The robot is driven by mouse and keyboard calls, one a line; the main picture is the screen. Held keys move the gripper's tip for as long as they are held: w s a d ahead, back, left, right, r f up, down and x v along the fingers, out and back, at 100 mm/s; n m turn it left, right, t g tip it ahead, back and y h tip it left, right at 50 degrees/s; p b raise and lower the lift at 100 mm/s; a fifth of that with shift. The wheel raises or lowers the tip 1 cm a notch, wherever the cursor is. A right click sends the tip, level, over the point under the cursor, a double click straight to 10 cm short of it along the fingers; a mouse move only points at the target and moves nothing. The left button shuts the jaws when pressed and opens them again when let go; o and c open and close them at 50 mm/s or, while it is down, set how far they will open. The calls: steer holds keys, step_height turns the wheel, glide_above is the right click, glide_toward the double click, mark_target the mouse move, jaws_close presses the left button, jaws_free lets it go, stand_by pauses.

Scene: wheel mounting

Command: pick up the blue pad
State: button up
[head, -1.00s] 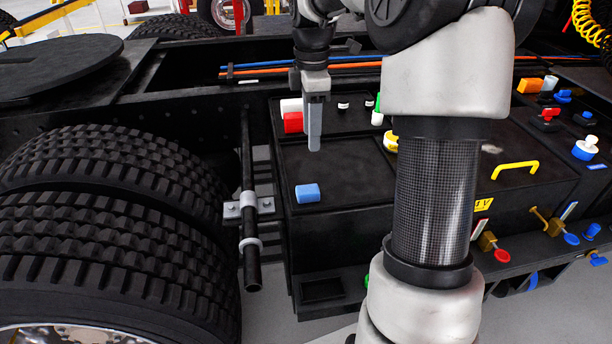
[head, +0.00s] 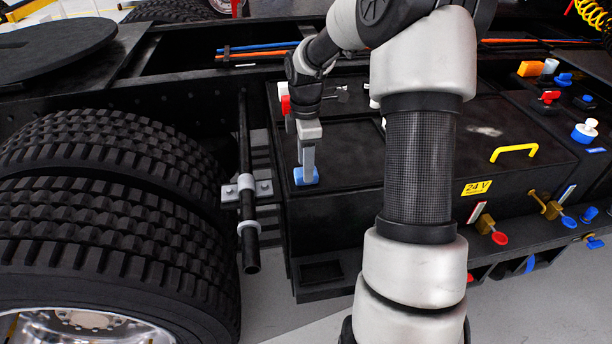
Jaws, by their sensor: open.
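The blue pad (head: 313,181) is a small block on the flat black top of the box beside the wheels, near its front left corner. My gripper (head: 307,172) points down right at the pad, and its grey finger covers the pad's middle. Blue shows on both sides of the finger. The jaws are open. The second finger is hidden, and I cannot tell whether the fingers touch the pad.
Large tyres (head: 110,225) stand to the left. A vertical black bar with a grey clamp (head: 247,189) is close to the pad's left. A yellow handle (head: 514,151) rises on the right. The box top between is mostly clear, partly behind my arm.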

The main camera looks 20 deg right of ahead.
steer(key=shift+f, duration=0.95)
steer(key=shift+c, duration=0.3)
steer(key=c, duration=0.8)
steer(key=shift+o, duration=0.2)
steer(key=shift+r, duration=0.1)
step_height(320, 180, up, 10)
